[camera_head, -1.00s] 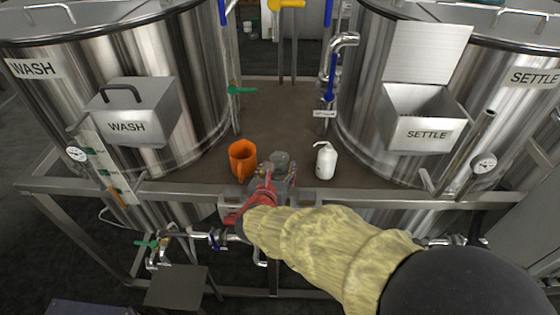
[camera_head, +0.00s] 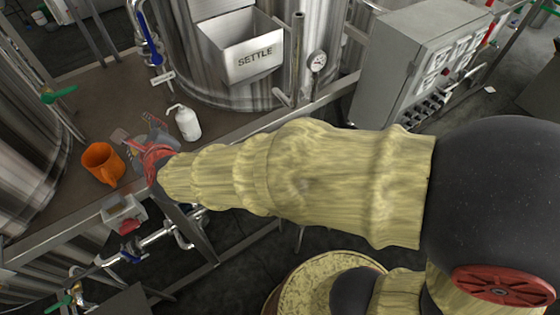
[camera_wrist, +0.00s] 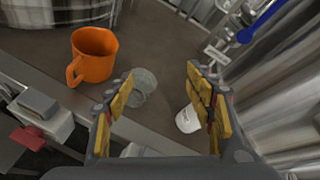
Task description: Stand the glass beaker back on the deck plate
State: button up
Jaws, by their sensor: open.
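The clear glass beaker (camera_wrist: 142,84) shows faintly in the wrist view on the brown deck plate (camera_wrist: 150,38), close beside the tip of my left finger. Its outline is two overlapping pale rounds, and I cannot tell for sure whether it stands or leans. My gripper (camera_wrist: 161,82) is open, with yellow-padded fingers apart and nothing held between them. In the head view my gripper (camera_head: 138,138) is over the deck's front edge, between the orange jug and the white bottle, and the beaker cannot be made out clearly there.
An orange jug (camera_head: 102,163) stands left of my gripper and a white wash bottle (camera_head: 186,122) to its right. The steel SETTLE tank (camera_head: 210,85) rises behind. A rail with valves and a red-buttoned box (camera_head: 125,215) runs along the deck's front. Bare deck lies behind the jug.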

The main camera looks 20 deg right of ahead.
jog(key=s+d+r+n+g, duration=0.2)
jog(key=s+d+r+n, duration=0.1)
jog(key=d+n, duration=0.4)
jog(key=s+d+r+n+g, duration=0.1)
jog(key=s+d+r+n, duration=0.25)
jog(key=d+n, duration=0.35)
jog(key=s+d+f+n+g+h, duration=0.2)
jog(key=s+d+n, duration=0.4)
jog(key=s+d, duration=0.2)
jog(key=s+d+f+n+g+h, duration=0.1)
jog(key=s+d+f+n+h, duration=0.1)
jog(key=s+d+n, duration=0.4)
jog(key=s+d, duration=0.3)
jog(key=d, duration=0.2)
jog(key=shift+d+f+g+h, duration=0.15)
jog(key=shift+f+g+h, duration=0.15)
jog(key=shift+f+g, duration=0.1)
jog(key=shift+c, duration=0.8)
